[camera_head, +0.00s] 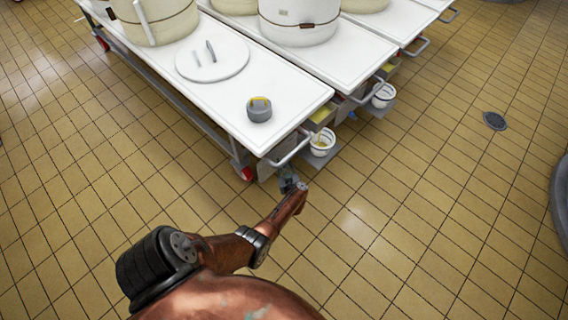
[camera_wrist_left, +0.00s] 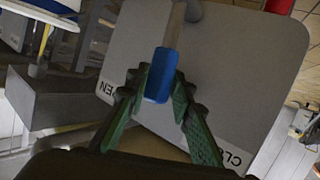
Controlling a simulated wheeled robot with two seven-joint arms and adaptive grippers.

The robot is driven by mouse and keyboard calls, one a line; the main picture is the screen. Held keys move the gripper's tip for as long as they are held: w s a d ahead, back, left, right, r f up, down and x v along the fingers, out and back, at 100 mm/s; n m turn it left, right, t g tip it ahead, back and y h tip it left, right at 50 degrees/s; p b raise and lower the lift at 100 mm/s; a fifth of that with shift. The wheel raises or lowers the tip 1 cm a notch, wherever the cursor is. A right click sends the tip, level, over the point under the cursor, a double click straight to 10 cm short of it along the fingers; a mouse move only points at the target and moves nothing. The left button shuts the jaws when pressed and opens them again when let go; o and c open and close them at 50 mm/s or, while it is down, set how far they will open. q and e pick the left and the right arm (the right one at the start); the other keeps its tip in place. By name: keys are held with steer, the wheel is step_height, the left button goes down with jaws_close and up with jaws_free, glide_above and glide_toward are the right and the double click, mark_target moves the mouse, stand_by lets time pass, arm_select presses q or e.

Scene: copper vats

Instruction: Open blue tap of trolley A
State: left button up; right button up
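The blue tap handle (camera_wrist_left: 160,78) shows in the left wrist view in front of a grey panel (camera_wrist_left: 235,60). Part of a label ending in "EN" is at the panel's left, and one starting "CLO" at its lower right. The handle's near end lies between them, closer to the "EN" label. My left gripper (camera_wrist_left: 160,82) has its green fingers against both sides of the handle. In the head view my left gripper (camera_head: 288,184) is at the near end of the closest white trolley (camera_head: 215,95), low under its top; the tap is hidden there. My right gripper is not in view.
A grey round weight (camera_head: 259,109) and a round lid (camera_head: 212,60) lie on the trolley top. More trolleys stand behind.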

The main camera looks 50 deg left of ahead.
arm_select(q)
steer(key=shift+d, duration=0.1)
steer(key=shift+s+d, duration=0.2)
steer(key=shift+d, duration=0.25)
steer(key=v, duration=0.6)
steer(key=shift+s+r, duration=0.15)
steer(key=shift+r, duration=0.1)
